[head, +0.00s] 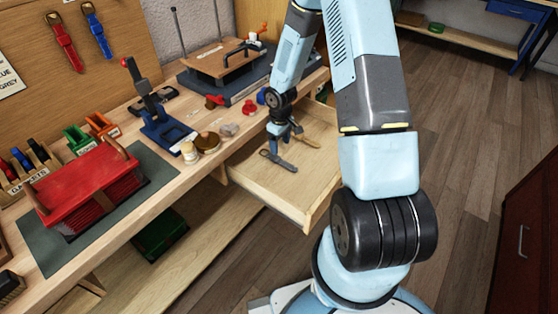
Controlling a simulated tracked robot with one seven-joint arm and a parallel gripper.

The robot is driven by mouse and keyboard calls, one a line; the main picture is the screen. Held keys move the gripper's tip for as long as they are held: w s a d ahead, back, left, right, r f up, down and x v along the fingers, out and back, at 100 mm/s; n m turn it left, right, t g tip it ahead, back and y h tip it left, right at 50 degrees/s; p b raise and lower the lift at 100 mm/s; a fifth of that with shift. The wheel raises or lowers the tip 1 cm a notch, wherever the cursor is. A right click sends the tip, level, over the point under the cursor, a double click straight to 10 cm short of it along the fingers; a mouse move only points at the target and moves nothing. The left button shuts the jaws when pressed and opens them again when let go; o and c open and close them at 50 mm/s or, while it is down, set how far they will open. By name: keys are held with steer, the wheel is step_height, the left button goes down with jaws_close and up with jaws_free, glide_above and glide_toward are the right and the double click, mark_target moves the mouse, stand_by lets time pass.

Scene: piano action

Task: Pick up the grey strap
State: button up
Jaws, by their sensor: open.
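The grey strap (282,162) lies in the open wooden drawer (318,205), with a rounded end at its left. My gripper (284,143) points down into the drawer, just above and beyond the strap in the picture. It is open and looks empty. From this angle I cannot tell how high its fingertips are or whether they touch the strap. A tan tool or strap (306,141) lies to the right of my gripper, partly hidden by it.
A red strap (63,42) and a blue strap (96,32) hang on the board. The drawer's front half is empty.

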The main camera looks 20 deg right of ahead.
mark_target(281, 161)
steer(key=shift+f, duration=4.2)
steer(key=shift+c, duration=0.2)
steer(key=c, duration=1.1)
steer(key=shift+r, duration=0.15)
steer(key=shift+w+d+r, duration=0.1)
steer(key=shift+r, duration=0.2)
step_height(281, 161, up, 2)
steer(key=shift+r, duration=0.15)
steer(key=s+a+r, duration=0.6)
steer(key=s+r, duration=0.4)
steer(key=s, duration=0.2)
steer(key=shift+s+a, duration=0.15)
steer(key=shift+s, duration=0.2)
